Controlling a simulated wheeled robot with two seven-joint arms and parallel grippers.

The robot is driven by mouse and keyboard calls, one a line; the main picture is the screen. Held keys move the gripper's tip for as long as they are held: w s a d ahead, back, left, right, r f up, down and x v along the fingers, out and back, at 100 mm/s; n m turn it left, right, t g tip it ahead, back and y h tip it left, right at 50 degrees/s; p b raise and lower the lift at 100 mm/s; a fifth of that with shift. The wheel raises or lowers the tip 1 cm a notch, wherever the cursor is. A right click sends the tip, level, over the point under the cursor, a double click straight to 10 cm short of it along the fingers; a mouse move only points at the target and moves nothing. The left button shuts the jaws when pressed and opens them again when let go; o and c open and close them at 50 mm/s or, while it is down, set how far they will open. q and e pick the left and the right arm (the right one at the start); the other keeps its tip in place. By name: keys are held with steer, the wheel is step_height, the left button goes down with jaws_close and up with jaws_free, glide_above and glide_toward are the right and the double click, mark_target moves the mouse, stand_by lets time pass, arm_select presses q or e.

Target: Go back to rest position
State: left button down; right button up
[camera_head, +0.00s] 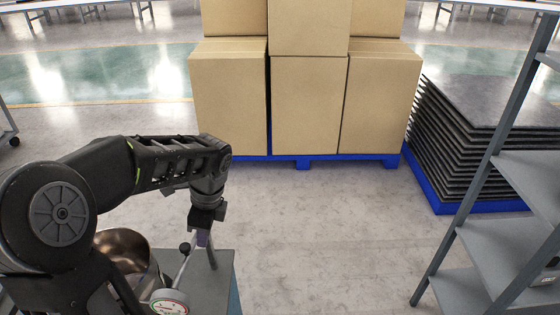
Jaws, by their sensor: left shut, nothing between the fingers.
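My left arm comes in from the left and bends down at the wrist. My left gripper (203,238) points down over a grey stand (212,285) at the lower left. It is shut and empty. Its purplish tip is close beside a lever with a dark ball knob (184,248); I cannot tell whether they touch. My right gripper is not in view.
A metal pot (135,245) and a round gauge (169,303) are by the stand, partly behind my arm. Cardboard boxes (230,95) stand on a blue pallet (303,161) ahead. Dark stacked sheets (470,135) and a grey shelf (500,245) are right. The middle floor is clear.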

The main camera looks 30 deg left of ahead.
arm_select(q)
steer(key=w+d+f+n+t+h, duration=0.1)
steer(key=w+d+f+n+t, duration=0.3)
steer(key=w, duration=0.4)
steer(key=w+d+f+n+t+h, duration=0.1)
steer(key=d+f+n+h, duration=0.1)
steer(key=d+f+n, duration=0.35)
steer(key=w+d+f+n+t+h, duration=0.1)
steer(key=w+d+f+n, duration=0.1)
steer(key=d+f, duration=0.7)
steer(key=s+d+f+n+g+h, duration=0.1)
steer(key=s+d+f+g, duration=0.1)
steer(key=s+d+f, duration=0.4)
steer(key=s+d+f+n+g+h, duration=0.1)
steer(key=s+d+f, duration=0.6)
steer(key=s, duration=0.7)
steer(key=d+n+g, duration=0.1)
steer(key=d, duration=0.1)
steer(key=shift+s+d+g, duration=0.25)
steer(key=shift+d+g, duration=0.05)
steer(key=shift+d, duration=0.05)
steer(key=shift+n, duration=0.25)
